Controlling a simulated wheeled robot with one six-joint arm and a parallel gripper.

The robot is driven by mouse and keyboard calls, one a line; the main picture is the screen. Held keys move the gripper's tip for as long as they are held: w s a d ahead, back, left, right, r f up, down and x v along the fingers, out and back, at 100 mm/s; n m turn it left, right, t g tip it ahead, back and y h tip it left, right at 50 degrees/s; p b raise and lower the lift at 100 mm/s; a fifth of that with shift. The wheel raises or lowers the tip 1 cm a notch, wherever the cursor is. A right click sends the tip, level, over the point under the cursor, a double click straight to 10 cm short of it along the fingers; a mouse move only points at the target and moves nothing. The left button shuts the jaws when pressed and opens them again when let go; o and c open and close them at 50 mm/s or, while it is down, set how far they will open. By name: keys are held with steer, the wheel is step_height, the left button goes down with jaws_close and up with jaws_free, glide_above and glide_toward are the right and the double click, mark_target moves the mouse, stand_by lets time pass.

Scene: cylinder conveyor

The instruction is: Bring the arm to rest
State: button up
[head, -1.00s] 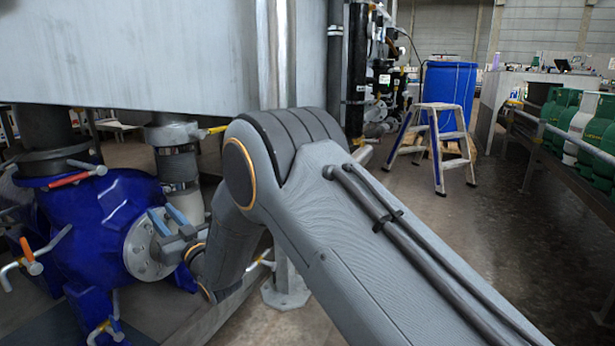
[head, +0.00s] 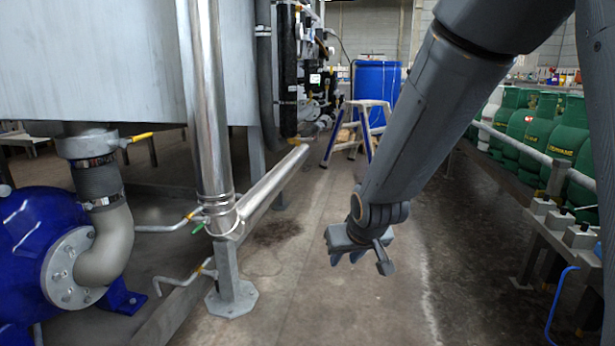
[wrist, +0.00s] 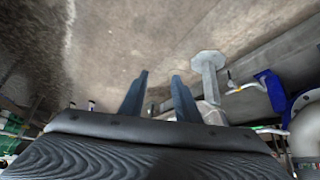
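My gripper (head: 350,258) hangs at the end of my arm, above the concrete floor in the middle of the head view. In the wrist view its two blue-grey fingers (wrist: 159,95) stand apart with nothing between them, so it is open and empty. My arm comes down from the upper right of the head view. The gripper is apart from the pipes on the left and the cylinders on the right.
A blue pump (head: 35,250) and a steel pipe post (head: 207,110) stand at the left. Green cylinders (head: 545,125) line a conveyor (head: 545,205) at the right. A step ladder (head: 365,125) and a blue barrel (head: 377,85) stand at the back. The aisle floor between is clear.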

steer(key=s+d+f+m+g+h, duration=0.1)
steer(key=s+d+g, duration=0.1)
steer(key=s+d, duration=0.45)
steer(key=s+d+f+m+g, duration=0.15)
steer(key=s+d, duration=0.25)
steer(key=s, duration=0.6)
steer(key=s+a+r+n+g+y+p, duration=0.1)
steer(key=s+a+r+n+g+p, duration=0.15)
steer(key=s+a+r, duration=0.6)
steer(key=s+a+r+n+g+y+p, duration=0.15)
steer(key=s+a+r+n, duration=0.3)
steer(key=s+a, duration=0.6)
steer(key=d+r+m+h+p, duration=0.1)
steer(key=d+r+m+p, duration=0.1)
steer(key=d+r+p, duration=0.4)
steer(key=w+d+r+m+p, duration=0.1)
steer(key=d+r+p, duration=0.5)
steer(key=r+p, duration=0.7)
steer(key=d+r+m+h+p, duration=0.1)
steer(key=d+r+m+p, duration=0.3)
steer(key=p, duration=1.4)
steer(key=d+r+t, duration=0.1)
steer(key=d+r, duration=0.2)
steer(key=r, duration=0.3)
steer(key=shift+w+h+p, duration=0.25)
steer(key=shift+h+p, duration=0.1)
steer(key=shift+s, duration=0.1)
